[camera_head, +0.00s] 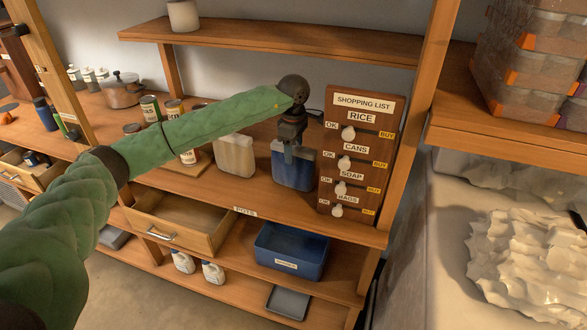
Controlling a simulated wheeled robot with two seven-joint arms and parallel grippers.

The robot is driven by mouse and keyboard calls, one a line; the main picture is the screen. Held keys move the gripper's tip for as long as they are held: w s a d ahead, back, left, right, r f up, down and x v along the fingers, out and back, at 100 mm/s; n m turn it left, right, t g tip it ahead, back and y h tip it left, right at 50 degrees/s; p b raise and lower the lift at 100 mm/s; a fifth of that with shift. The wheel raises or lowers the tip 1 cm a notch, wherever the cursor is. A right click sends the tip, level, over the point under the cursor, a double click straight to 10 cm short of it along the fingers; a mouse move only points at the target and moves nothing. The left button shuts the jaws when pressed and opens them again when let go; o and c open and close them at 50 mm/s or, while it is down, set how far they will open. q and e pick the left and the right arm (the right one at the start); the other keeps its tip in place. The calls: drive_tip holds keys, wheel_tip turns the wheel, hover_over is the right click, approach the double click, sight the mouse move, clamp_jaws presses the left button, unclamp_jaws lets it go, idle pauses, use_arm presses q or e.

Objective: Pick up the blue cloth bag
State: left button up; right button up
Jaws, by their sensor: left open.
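The blue cloth bag (293,174) stands on the middle shelf, between a beige bag and the shopping list board. My left arm, in a green sleeve, reaches in from the left. My left gripper (289,152) points down at the top of the blue bag, with its jaws open. It overlaps the bag's upper edge in the picture, and I cannot tell whether it touches. The gripper covers part of the bag's top. My right gripper is not in view.
The beige bag (234,156) stands close on the left. The shopping list board (361,185) stands close on the right, beside a wooden post (420,105). An open drawer (182,215) juts out below. A blue bin (290,252) sits on the lower shelf.

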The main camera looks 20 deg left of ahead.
use_arm(q)
clamp_jaws()
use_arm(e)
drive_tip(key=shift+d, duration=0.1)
